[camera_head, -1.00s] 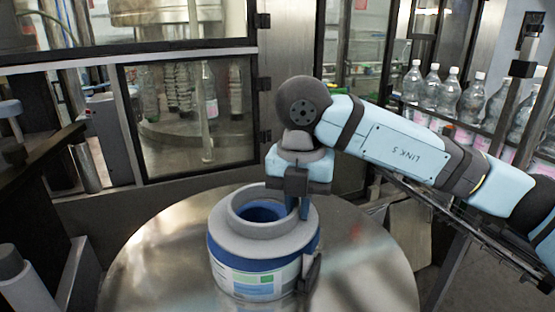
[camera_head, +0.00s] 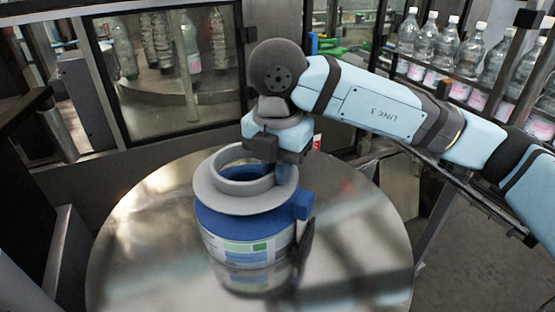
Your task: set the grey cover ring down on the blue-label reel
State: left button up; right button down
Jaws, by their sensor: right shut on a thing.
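The grey cover ring (camera_head: 205,186) is a flat flange with a raised collar around its open middle. My right gripper (camera_head: 286,174) points down and is shut on the right side of the collar. The blue-label reel (camera_head: 240,250) stands upright on the round metal table, directly below the ring. Its blue upper part (camera_head: 245,223) shows under the flange, and its white label has blue and green patches. The ring looks slightly raised and shifted left of the reel; any contact at the back is hidden. My left gripper is not in view.
Several clear bottles (camera_head: 425,45) stand in a row at the upper right. A dark upright part (camera_head: 305,243) is beside the reel.

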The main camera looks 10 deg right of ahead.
jog(key=shift+f, duration=0.3)
jog(key=shift+f, duration=0.2)
jog(key=shift+f+b, duration=1)
jog(key=shift+b, duration=0.15)
jog(key=shift+r, duration=0.1)
jog(key=shift+w+r, duration=0.15)
jog(key=shift+r, duration=0.1)
jog(key=shift+f+b, duration=0.4)
jog(key=shift+r, duration=0.1)
jog(key=shift+s+r, duration=0.2)
jog(key=shift+r, duration=0.1)
